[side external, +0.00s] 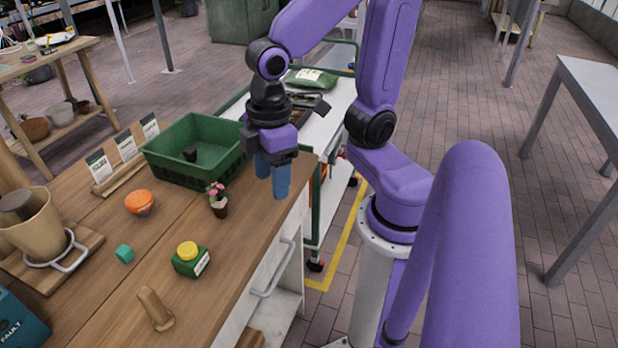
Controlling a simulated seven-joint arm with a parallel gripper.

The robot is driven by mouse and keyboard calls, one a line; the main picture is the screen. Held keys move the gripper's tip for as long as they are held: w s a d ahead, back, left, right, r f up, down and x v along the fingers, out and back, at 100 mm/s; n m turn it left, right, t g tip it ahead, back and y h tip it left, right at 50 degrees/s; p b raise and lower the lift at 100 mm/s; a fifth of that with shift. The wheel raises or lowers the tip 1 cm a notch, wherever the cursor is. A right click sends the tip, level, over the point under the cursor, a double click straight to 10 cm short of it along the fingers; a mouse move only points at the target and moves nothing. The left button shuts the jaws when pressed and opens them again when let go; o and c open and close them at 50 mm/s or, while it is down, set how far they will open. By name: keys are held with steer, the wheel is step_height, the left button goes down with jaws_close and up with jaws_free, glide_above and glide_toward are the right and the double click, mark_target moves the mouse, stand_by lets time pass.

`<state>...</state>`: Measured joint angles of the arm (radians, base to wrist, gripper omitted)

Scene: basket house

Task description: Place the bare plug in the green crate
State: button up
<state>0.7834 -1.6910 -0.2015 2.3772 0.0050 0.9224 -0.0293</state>
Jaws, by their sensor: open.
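The green crate (172,170) stands at the back of the wooden bench, open at the top. My gripper (272,189) points down with blue fingers, open and empty. It is to the right of the plant and crate, near the bench's right edge, and apart from both.
Seed packets (126,146) stand left of the crate. A cart (325,130) stands behind.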

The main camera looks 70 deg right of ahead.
steer(key=s+d+f+n, duration=0.1)
steer(key=s+d+n, duration=0.1)
steer(key=s, duration=0.4)
